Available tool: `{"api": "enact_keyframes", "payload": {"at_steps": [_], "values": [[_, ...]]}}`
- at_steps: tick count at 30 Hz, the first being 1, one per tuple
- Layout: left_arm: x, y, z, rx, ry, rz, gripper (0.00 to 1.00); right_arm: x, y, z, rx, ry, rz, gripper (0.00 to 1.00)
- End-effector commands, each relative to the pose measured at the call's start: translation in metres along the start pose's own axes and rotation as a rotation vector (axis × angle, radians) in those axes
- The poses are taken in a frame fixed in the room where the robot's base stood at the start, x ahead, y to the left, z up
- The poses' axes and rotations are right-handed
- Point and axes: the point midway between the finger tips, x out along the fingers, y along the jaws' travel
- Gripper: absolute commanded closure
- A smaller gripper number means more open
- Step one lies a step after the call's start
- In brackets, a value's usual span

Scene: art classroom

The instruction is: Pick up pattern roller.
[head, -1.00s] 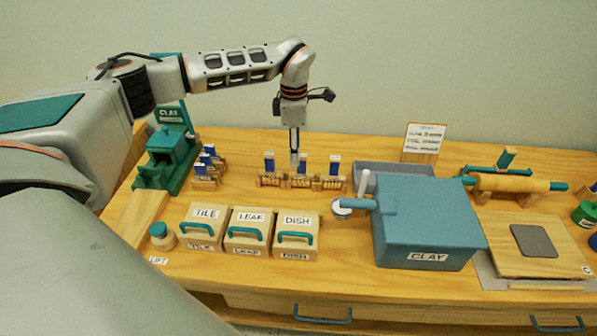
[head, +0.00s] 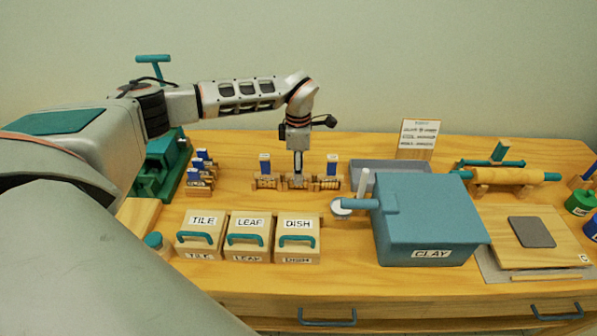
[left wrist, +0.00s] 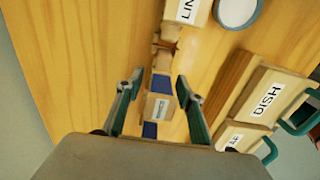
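Small pattern rollers with blue handles stand upright in wooden stands in a row at mid-table: a left one (head: 265,167), a right one (head: 333,168), and a middle one whose handle my left gripper (head: 298,165) hides in the head view. In the left wrist view, my left gripper (left wrist: 158,84) is open. Its two fingers straddle the middle stand, with a wooden block and label (left wrist: 159,107) and blue parts (left wrist: 161,83) between them. Gaps show on both sides, so nothing appears gripped. My right gripper is in neither view.
In front stand the TILE (head: 200,222), LEAF (head: 247,223) and DISH (head: 297,224) boxes. A blue CLAY box (head: 425,225) and grey tray (head: 385,170) lie right. More blue-handled pieces (head: 201,160) and a green press (head: 160,165) stand left. Bare wood lies between rows.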

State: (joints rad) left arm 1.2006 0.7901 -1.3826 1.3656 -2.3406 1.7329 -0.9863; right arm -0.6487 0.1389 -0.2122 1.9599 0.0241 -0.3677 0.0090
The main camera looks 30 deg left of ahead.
Motion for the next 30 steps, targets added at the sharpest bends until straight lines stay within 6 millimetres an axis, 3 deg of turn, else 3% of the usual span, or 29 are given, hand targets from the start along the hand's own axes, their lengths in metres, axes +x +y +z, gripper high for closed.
{"api": "enact_keyframes", "payload": {"at_steps": [3,7,22,30], "values": [[0.0,0.0,0.0,0.0,0.0,0.0,0.65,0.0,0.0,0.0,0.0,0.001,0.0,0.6],[0.0,0.0,0.0,0.0,0.0,0.0,0.99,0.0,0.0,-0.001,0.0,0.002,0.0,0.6],[-0.008,0.0,0.001,0.0,-0.001,0.001,1.0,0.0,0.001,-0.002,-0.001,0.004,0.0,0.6],[-0.048,0.002,0.001,0.0,-0.002,0.005,1.0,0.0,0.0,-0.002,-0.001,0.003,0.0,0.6]]}}
